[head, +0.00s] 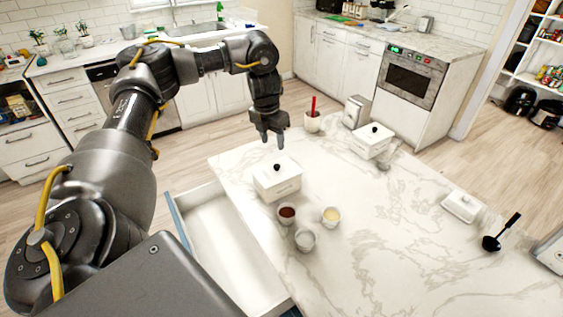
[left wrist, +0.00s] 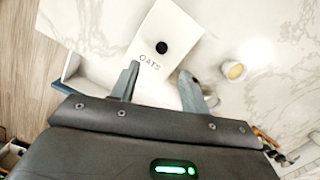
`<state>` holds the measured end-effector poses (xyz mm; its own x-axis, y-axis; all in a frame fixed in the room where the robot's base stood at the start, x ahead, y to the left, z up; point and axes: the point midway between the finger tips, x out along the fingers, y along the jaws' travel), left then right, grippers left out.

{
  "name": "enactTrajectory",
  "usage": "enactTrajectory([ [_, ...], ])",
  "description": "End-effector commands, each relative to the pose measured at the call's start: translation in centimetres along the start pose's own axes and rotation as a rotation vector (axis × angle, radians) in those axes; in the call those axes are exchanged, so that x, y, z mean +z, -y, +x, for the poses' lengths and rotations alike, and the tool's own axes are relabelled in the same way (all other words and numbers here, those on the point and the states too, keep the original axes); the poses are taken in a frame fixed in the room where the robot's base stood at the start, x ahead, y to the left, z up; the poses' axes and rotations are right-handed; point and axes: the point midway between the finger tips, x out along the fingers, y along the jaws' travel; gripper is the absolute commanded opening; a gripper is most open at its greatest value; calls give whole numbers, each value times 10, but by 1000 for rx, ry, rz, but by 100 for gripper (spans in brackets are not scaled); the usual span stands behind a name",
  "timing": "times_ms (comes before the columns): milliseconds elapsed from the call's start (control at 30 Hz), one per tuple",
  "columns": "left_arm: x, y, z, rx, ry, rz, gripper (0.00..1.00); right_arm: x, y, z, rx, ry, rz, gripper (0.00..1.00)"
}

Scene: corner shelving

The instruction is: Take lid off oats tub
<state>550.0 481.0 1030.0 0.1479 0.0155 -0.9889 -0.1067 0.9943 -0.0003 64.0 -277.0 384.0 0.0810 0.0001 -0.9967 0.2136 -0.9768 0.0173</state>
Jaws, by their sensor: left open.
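The oats tub (head: 283,188) is a white box near the left edge of the marble island, with its lid (head: 270,174) on and a black knob (head: 277,167) on top. In the left wrist view, the word OATS shows on the tub (left wrist: 150,65), and the knob (left wrist: 162,47) lies beyond the fingertips. My left gripper (head: 272,136) hangs above and behind the tub, pointing down, apart from it. In the left wrist view its fingers (left wrist: 159,78) are spread with nothing between them. My right gripper is out of view.
Several small cups, one with dark red contents (head: 287,212) and one with yellow (head: 331,213), stand close in front of the tub. A second white lidded tub (head: 370,148) stands further back. An open drawer (head: 215,235) juts out at the left. The island's middle (head: 400,220) is clear.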

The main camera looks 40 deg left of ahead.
Motion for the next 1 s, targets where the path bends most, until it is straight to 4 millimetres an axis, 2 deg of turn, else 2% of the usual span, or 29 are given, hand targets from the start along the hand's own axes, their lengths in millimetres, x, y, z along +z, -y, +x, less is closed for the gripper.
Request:
enactTrajectory([
  [300,-1,1,48,-1,-3,0,46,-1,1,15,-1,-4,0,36],
  [633,-1,1,61,0,-2,0,46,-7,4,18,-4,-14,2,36],
  [900,-1,5,99,-1,-3,-2,46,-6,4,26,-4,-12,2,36],
  [1000,-1,4,106,0,-2,-1,46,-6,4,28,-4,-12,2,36],
])
